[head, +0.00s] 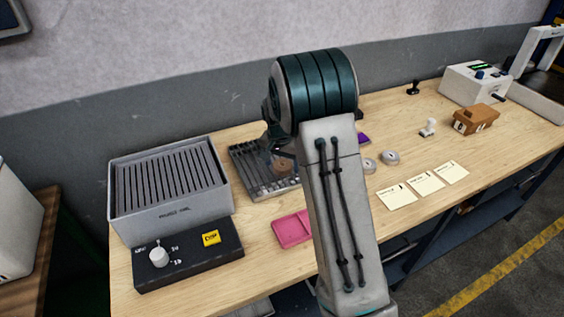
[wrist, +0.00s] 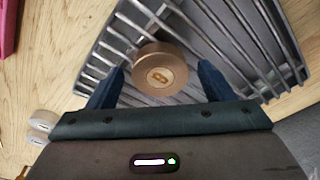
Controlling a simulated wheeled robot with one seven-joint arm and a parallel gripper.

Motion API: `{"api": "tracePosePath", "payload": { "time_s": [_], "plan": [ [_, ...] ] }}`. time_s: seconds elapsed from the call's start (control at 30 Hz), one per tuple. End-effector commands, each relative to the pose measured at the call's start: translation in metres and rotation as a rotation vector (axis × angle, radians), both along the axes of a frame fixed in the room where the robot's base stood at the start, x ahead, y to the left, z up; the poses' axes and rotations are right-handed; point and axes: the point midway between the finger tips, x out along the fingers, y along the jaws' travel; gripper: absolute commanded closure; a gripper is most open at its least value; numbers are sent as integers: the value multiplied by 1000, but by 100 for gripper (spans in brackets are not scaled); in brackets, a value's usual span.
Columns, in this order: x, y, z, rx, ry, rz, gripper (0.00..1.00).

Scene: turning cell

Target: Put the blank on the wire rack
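The blank is a short copper-brown cylinder (wrist: 160,66) with a marked round label on top. In the wrist view it is over the bars of the wire rack (wrist: 228,28) and looks to rest on them. My gripper (wrist: 160,72) is open, with one finger on each side of the blank and a visible gap to each. In the head view the grey wire rack (head: 247,161) is on the bench, left of my arm. The blank (head: 282,167) shows at its right part, partly hidden. My gripper is mostly hidden by my arm there.
A grey slatted box (head: 170,213) and a black control box (head: 190,256) with a knob stand left of the rack. A pink tray (head: 291,230) is in front. Pale discs (head: 390,158), paper cards (head: 425,182) and a brown block (head: 476,120) are to the right.

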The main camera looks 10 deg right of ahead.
Motion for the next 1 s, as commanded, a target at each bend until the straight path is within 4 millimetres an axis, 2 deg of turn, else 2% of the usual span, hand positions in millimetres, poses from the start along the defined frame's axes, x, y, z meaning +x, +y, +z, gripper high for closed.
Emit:
{"api": "tracePosePath", "payload": {
  "time_s": [0.2, 0.37, 0.7, 0.83, 1.0],
  "plan": [
    [0, 0, 1, 0, 0, 0, 25],
    [-1, 1, 13, 1, -3, 0, 25],
    [-9, 7, 84, 0, -5, 0, 25],
    [-12, 9, 105, 1, -3, 0, 25],
    [-16, 10, 121, 0, -1, 2, 25]
  ]
}}
